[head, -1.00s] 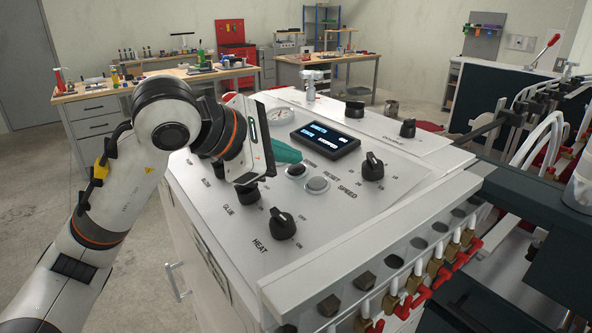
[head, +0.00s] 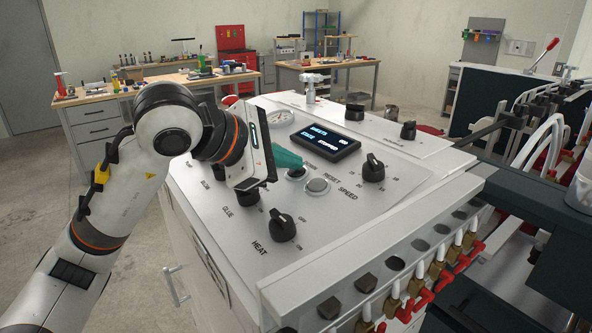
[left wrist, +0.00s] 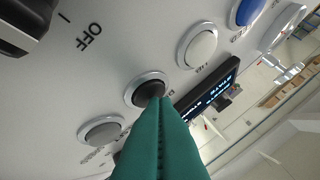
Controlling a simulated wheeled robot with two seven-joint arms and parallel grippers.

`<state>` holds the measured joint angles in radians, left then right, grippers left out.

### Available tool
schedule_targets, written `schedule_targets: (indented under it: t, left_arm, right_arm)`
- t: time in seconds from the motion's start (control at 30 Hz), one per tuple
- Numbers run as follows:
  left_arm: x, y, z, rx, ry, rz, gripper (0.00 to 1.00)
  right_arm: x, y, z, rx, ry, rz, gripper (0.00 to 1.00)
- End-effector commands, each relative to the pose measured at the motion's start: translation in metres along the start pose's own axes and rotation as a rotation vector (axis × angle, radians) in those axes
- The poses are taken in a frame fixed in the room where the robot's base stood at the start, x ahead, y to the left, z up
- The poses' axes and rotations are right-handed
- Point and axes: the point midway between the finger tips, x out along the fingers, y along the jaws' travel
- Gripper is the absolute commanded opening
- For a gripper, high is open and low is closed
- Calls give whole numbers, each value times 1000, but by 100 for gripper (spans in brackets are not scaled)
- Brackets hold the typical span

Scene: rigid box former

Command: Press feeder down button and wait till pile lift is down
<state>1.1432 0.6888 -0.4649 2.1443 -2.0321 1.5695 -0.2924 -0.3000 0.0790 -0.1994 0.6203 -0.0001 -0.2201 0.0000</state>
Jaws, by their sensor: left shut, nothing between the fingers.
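My left gripper (head: 301,165) is shut and empty, its teal fingers pointing at the control panel (head: 240,215). The dark round down button (head: 296,174) sits just below the fingertips, partly covered by them. In the left wrist view the fingertips (left wrist: 165,101) overlap the edge of the black down button (left wrist: 148,90) in its silver ring. They look at or very near its surface; I cannot tell whether it is pressed in. A display (head: 325,143) behind it shows two lit lines, too small to read surely. I cannot make out the pile lift. My right gripper is not in view.
A grey button (head: 317,185) is close beside the down button. A white button (left wrist: 198,46) and a blue button (left wrist: 245,12) lie on the other side. Black knobs for speed (head: 372,167) and heat (head: 282,226) stand up from the panel. Red-handled valves (head: 415,285) line the front edge.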

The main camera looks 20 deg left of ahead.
Motion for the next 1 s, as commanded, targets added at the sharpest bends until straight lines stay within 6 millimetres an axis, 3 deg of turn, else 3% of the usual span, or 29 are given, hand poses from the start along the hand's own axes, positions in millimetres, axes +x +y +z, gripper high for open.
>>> schedule_targets:
  t: [0.57, 1.0]
  left_arm:
    - [2, 2, 2, 0, -2, 3, 0]
    - [-9, -7, -7, 0, -2, 1, 0]
  right_arm:
    - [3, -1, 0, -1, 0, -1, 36]
    - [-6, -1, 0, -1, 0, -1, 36]
